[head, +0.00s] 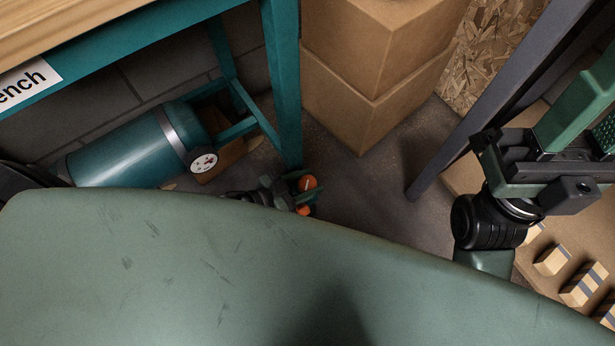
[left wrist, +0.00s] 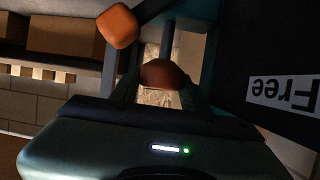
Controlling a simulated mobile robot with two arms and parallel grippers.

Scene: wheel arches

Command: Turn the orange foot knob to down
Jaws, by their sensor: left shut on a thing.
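The orange foot knob (head: 303,209) is low beside the teal bench leg, with a second orange knob (head: 307,182) just above it. In the left wrist view, a shaded orange-brown knob (left wrist: 162,73) sits between my fingertips. A brighter orange knob (left wrist: 118,25) is outside the fingers, up and left. My left gripper (head: 290,190) is at the knobs, shut on the shaded knob; my green body hides part of its arm. I cannot tell which way the knob points. My right gripper (head: 596,112) is at the right edge, its green padded fingers apart, far from the knobs.
The teal bench (head: 284,80) stands over a teal tank (head: 125,150) with a round gauge (head: 203,162). Cardboard boxes (head: 370,75) are stacked behind. A dark slanted post (head: 470,120) and wooden blocks (head: 552,259) are at right. Some floor between boxes and post is clear.

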